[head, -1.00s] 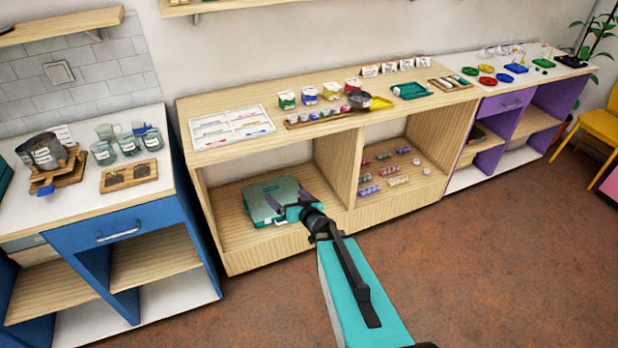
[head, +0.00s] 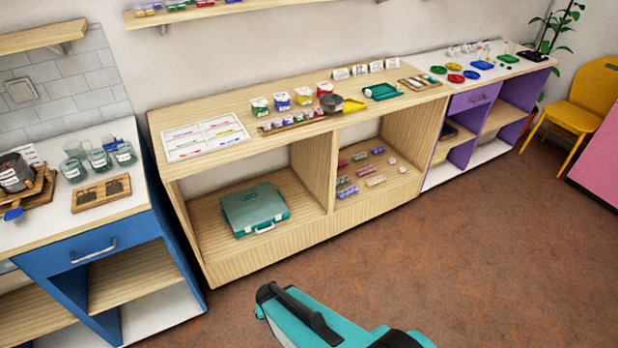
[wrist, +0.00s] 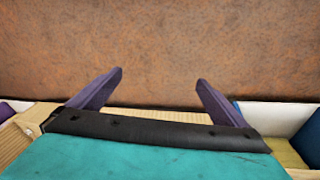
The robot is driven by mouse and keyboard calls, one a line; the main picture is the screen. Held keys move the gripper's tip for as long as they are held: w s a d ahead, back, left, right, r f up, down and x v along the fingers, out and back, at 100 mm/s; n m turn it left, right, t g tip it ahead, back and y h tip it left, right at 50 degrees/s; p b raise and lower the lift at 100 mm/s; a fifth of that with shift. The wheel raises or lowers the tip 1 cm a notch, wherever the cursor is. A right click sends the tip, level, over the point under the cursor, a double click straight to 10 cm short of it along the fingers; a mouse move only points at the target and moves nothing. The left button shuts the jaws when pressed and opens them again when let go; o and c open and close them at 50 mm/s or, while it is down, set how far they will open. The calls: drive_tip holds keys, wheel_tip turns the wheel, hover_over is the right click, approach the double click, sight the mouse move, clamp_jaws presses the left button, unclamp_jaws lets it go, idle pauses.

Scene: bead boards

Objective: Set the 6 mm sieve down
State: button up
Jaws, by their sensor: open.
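A dark grey round vessel (head: 333,103), possibly a sieve, sits on the wooden bench (head: 240,142) beside a yellow scoop-like piece (head: 354,106). Another dark round vessel with a white label (head: 14,177) sits on stacked wooden boards at the left edge. No size marking can be read on either, so I cannot tell which is the 6 mm sieve. My gripper (wrist: 161,76) is open, with nothing between its two purple fingers, above bare brown floor in the wrist view.
A closed teal case (head: 254,208) lies in the bench's lower left bay. Small boxes and bead trays line the bench top. A blue cabinet (head: 60,262) stands left, a purple one (head: 473,98) right. The brown floor (head: 470,260) in front is clear.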

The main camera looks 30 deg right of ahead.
drive_tip(key=s+a+r+n+g+y, duration=0.1)
drive_tip(key=s+a+g, duration=0.1)
drive_tip(key=s, duration=0.6)
drive_tip(key=s+a+n+g+y, duration=0.1)
drive_tip(key=s+a+n+g, duration=0.1)
drive_tip(key=s+g, duration=0.3)
drive_tip(key=s, duration=0.4)
drive_tip(key=shift+a+r+n, duration=0.3)
drive_tip(key=shift+r, duration=0.05)
